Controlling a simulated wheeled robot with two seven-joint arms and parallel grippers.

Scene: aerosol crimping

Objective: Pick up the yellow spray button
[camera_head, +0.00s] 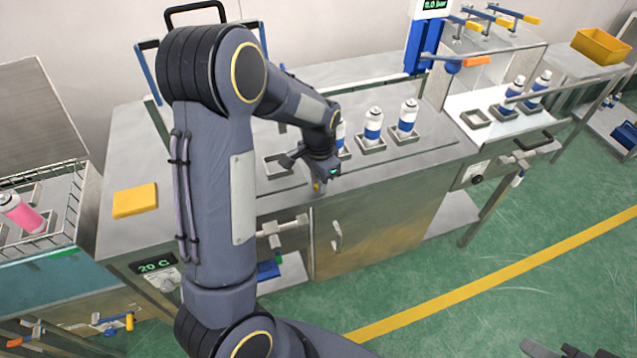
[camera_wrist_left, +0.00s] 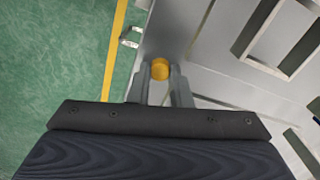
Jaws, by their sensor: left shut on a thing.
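The yellow spray button (camera_wrist_left: 160,69) is a small round yellow piece between the fingertips of my left gripper (camera_wrist_left: 160,76) in the left wrist view. The fingers are shut on it. I cannot tell whether the button touches the bench top.
The steel bench (camera_head: 330,215) carries square holders with several blue-and-white cans (camera_head: 373,126) just right of my left gripper. A yellow pad (camera_head: 134,200) lies at the left. A pink can (camera_head: 20,212) is in a wire-sided bath. A yellow bin (camera_head: 600,46) stands far right.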

